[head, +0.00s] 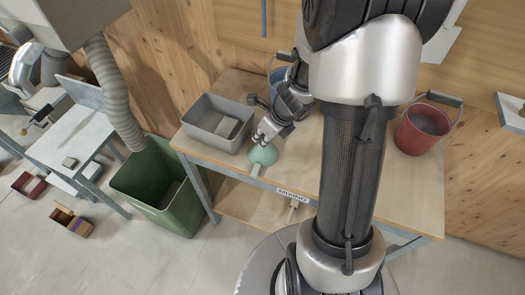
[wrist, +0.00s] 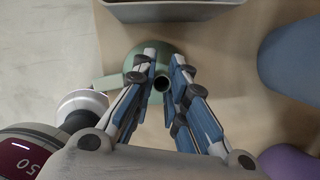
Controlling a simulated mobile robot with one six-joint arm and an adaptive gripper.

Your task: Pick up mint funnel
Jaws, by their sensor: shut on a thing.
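The mint funnel (head: 265,154) is near the front edge of the wooden table, to the right of the grey bin. In the wrist view the funnel (wrist: 150,52) shows its round spout opening between my fingers, with its wider body partly hidden behind them. My gripper (head: 265,133) reaches down to the top of the funnel and is shut on its spout. The fingers of my gripper (wrist: 162,78) are on both sides of the spout in the wrist view. I cannot tell whether the funnel's rim touches the table.
A grey bin (head: 190,132) with a block in it stands left of the funnel. A blue bucket (head: 276,80) is behind, and a red bucket (head: 422,130) is at the right. A green bin (head: 125,178) stands on the floor at the left. A purple thing (wrist: 290,162) shows at lower right.

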